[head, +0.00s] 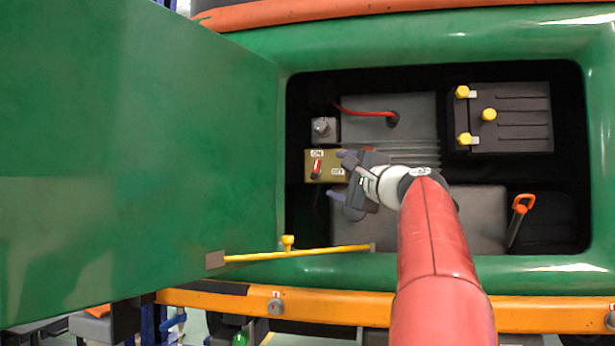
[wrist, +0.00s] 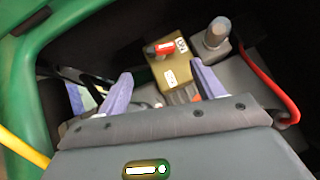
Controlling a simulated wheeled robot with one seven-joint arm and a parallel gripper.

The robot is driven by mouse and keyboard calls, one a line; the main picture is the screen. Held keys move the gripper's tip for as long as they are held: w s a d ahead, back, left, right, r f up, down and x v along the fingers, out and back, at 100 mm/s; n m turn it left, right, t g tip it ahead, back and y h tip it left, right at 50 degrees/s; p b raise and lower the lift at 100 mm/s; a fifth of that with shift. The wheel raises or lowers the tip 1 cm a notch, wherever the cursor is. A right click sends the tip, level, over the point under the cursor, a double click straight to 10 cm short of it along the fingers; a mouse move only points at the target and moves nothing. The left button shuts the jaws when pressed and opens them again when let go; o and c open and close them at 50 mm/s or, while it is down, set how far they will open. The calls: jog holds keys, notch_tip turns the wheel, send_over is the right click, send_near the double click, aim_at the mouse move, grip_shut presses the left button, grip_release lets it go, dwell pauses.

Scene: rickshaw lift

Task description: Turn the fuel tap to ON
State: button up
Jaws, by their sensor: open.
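The fuel tap is a brass-coloured block (head: 309,174) in the engine bay, also in the wrist view (wrist: 181,64). It carries a small red lever (head: 316,167), also in the wrist view (wrist: 158,49), and two white labels. The lever lies in line with the ON label (head: 317,153); the OFF label (head: 337,172) is off to its side. My gripper (head: 340,175) is open at the block's right side. In the wrist view its two fingers (wrist: 161,70) stand apart, with the lever beyond their tips, seemingly untouched.
A grey knobbed fitting (head: 323,128) stands just behind the block. A red cable (head: 365,113) runs nearby. A black box with yellow caps (head: 520,118) and an orange-handled tool (head: 521,206) are at right. The green lid (head: 130,150) stands open at left, with a yellow rod (head: 300,254) along the front.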

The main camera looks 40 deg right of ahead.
aim_at(318, 169)
jog(key=p+x, duration=0.3)
jog(key=x, duration=0.3)
jog(key=shift+w+r, duration=0.2)
jog(key=shift+w, duration=0.15)
jog(key=shift+w+d, duration=0.1)
jog(key=shift+w, duration=0.3)
jog(key=shift+c, duration=0.2)
jog(key=c, duration=0.9)
jog(key=r+n+p, duration=0.1)
jog(key=p, duration=0.2)
jog(key=shift+g, duration=0.4)
jog(key=shift+c, duration=0.2)
jog(key=shift+f+n+g+y+p, duration=0.15)
jog(key=shift+n+g+y+p, duration=0.15)
jog(key=shift+n+g+p, duration=0.55)
jog(key=shift+f, duration=0.15)
